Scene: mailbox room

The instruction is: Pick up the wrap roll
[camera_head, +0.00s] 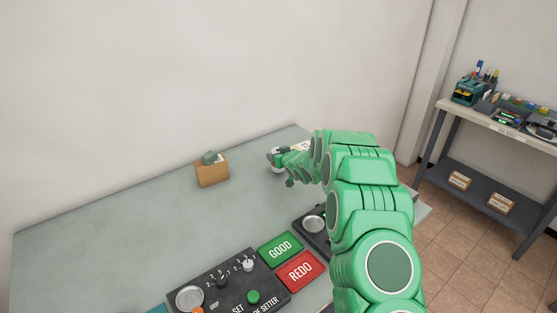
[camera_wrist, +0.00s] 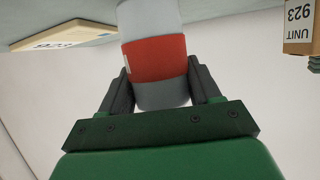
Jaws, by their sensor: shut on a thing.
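The wrap roll (camera_wrist: 153,60), a grey cylinder with a red band around it, is between the two dark fingers of my gripper (camera_wrist: 160,82) in the wrist view. The gripper is shut on it. In the head view my gripper (camera_head: 290,166) is at the far end of my green arm, over the back right part of the table. The roll shows there only as a small, pale, partly hidden shape. I cannot tell whether it touches the table.
A brown box (camera_head: 213,174) with a green thing on top stands left of my gripper; it reads "UNIT 923" in the wrist view (camera_wrist: 299,28). A cream labelled flat item (camera_wrist: 62,36) is nearby. The table's left is clear.

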